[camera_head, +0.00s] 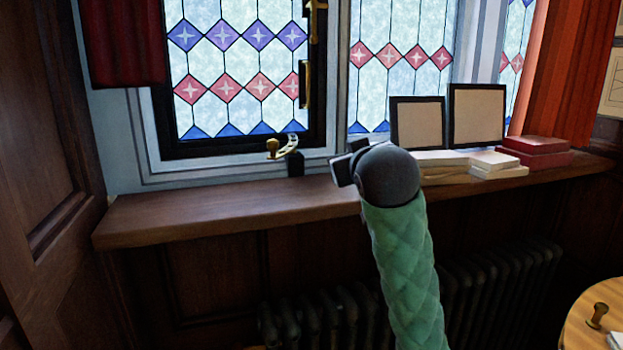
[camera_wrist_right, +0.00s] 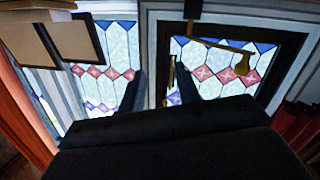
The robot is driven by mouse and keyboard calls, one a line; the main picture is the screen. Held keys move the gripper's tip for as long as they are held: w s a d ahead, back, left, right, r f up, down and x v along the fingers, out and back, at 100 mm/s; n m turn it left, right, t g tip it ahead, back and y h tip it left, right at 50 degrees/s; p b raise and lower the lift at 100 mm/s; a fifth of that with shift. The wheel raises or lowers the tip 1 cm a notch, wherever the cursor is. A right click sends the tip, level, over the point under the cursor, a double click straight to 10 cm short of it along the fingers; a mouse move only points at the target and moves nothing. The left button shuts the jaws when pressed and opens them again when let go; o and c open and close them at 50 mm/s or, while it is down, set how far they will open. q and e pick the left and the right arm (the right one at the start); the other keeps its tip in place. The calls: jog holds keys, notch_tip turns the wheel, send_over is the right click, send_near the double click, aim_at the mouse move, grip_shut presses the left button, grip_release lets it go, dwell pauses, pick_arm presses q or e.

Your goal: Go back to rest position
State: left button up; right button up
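My right arm, in a green quilted sleeve, rises from the bottom of the head view. Its dark gripper (camera_head: 345,165) is above the wooden window sill (camera_head: 230,207), pointing left towards the window. In the right wrist view the two dark fingers of this gripper (camera_wrist_right: 160,90) stand apart with nothing visible between them, so it is open. A brass window stay (camera_head: 283,150) is left of the gripper in the head view, apart from it. It also shows in the right wrist view (camera_wrist_right: 215,48), beyond the fingers. My left gripper is in neither view.
Two framed panels (camera_head: 418,123) (camera_head: 477,115) lean at the window, behind white books (camera_head: 498,164) and red boxes (camera_head: 537,150). A dark radiator (camera_head: 500,285) is below the sill. A round wooden tabletop (camera_head: 585,315) is at bottom right. The sill's left part is clear.

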jog(key=s+d+f+m+g, duration=0.1)
jog(key=s+d+f+g, duration=0.3)
jog(key=f, duration=1)
jog(key=s+a+f+g, duration=0.1)
jog(key=s+f, duration=0.5)
jog(key=f, duration=0.8)
jog(key=s+d+f+m+g, duration=0.1)
jog(key=s+d+f+g, duration=0.3)
jog(key=f, duration=1)
jog(key=s+f+g, duration=0.2)
jog(key=s+f, duration=0.8)
jog(key=s, duration=0.3)
jog(key=s+f+g, duration=0.3)
jog(key=s+f, duration=0.8)
jog(key=s, duration=0.3)
jog(key=shift+s+a+f+p, duration=0.15)
jog(key=shift+a+f+p, duration=0.1)
jog(key=shift+a+p, duration=0.15)
